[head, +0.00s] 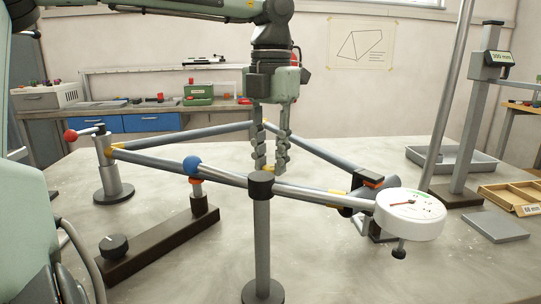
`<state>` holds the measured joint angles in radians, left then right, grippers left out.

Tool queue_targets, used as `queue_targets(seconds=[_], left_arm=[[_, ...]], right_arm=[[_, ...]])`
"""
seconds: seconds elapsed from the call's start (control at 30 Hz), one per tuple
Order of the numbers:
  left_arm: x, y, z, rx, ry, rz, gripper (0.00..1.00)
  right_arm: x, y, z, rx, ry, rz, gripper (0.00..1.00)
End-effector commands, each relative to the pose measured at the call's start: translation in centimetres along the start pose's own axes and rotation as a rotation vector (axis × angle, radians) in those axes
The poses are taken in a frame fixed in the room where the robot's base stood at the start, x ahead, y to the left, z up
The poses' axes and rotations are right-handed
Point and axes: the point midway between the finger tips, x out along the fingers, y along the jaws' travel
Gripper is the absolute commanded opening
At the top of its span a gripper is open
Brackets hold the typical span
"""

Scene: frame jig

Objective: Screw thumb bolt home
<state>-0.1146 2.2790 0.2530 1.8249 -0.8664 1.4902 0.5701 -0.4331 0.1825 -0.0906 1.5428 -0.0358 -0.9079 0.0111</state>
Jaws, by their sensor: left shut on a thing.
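My left gripper (271,168) points straight down over the middle of the jig, just above and apparently behind the black-topped post (261,184). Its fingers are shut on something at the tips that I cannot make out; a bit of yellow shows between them. The grey tube frame (215,133) with yellow marks at its joints lies across the jig. A black knob (113,245) stands on a dark bar (160,246) at front left, and another black knob (398,250) hangs under the white dial (410,212). I cannot tell which is the thumb bolt. My right gripper is out of view.
A red-ball lever (71,135) tops the left post (116,175). A blue ball (192,165) sits by the front tube. At right are a grey tray (452,159), a wooden box (512,194), a flat plate (495,228) and a display column (468,135). The table front right is clear.

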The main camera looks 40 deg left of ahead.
Motion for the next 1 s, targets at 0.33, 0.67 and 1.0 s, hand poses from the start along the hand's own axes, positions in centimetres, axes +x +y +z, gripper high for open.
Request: queue_targets(seconds=[0.33, 0.67, 1.0], left_arm=[[-0.21, 0.00, 0.13, 0.330, -0.007, 0.002, 0.00], [-0.23, 0.03, 0.14, 0.642, -0.006, 0.006, 0.00], [-0.27, 0.01, 0.16, 0.932, -0.008, 0.007, 0.00]], right_arm=[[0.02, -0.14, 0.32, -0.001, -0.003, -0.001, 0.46], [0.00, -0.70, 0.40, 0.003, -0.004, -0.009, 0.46], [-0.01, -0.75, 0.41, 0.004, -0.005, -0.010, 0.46]])
